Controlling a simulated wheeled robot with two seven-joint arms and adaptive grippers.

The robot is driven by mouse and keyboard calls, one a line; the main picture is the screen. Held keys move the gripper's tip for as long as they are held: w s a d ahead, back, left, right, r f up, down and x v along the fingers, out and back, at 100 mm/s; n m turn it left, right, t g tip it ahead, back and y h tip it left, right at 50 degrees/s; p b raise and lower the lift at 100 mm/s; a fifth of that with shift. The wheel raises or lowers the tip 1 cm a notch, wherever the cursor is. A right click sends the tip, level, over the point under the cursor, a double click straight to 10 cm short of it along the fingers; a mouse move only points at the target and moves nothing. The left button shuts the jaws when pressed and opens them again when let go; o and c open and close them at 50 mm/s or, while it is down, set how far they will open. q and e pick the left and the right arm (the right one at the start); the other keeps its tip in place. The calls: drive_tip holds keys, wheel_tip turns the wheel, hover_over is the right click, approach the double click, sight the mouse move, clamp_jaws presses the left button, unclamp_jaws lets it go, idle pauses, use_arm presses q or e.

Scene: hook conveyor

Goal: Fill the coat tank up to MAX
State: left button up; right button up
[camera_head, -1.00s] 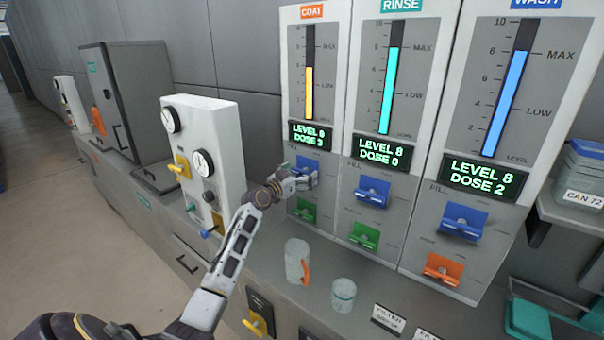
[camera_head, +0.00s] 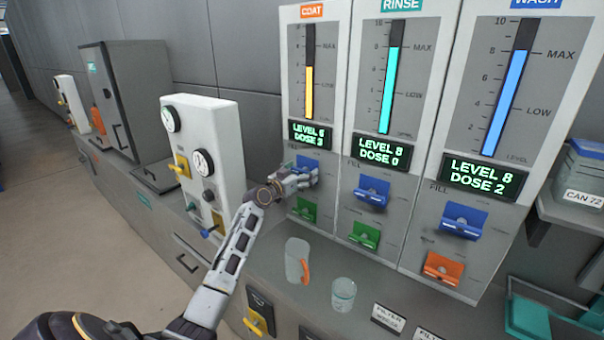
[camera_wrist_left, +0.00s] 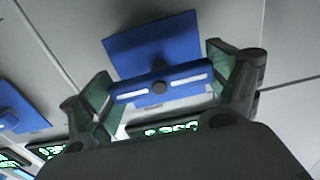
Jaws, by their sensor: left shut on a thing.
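The coat panel (camera_head: 296,122) stands leftmost of three tank panels. Its yellow gauge bar (camera_head: 309,92) ends near 6, below the MAX mark, and its display (camera_head: 310,135) reads LEVEL 6, DOSE 3. My left gripper (camera_head: 306,177) is at the blue fill lever under that display and hides part of it. In the left wrist view the green-padded fingers are shut on the blue lever (camera_wrist_left: 160,88), one at each end of its bar. A green lever (camera_head: 304,210) sits below it. My right gripper is not in view.
The rinse panel (camera_head: 352,112) and wash panel (camera_head: 440,108) stand to the right, both reading LEVEL 8. A clear jug (camera_head: 293,259) with an orange handle and a clear beaker (camera_head: 343,294) stand on the counter below. A white gauge box (camera_head: 228,150) stands left of the panels.

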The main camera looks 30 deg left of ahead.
use_arm(q)
drive_tip(key=shift+n, duration=1.1)
drive_tip(key=shift+n+p, duration=0.45)
drive_tip(key=shift+n, duration=0.25)
drive_tip(key=shift+n+p, duration=0.35)
drive_tip(key=shift+n, duration=1.65)
drive_tip(key=shift+a+f+n+p, duration=0.1)
drive_tip(key=shift+n+p, duration=0.5)
drive_tip(key=shift+n, duration=0.4)
drive_tip(key=o, duration=0.8)
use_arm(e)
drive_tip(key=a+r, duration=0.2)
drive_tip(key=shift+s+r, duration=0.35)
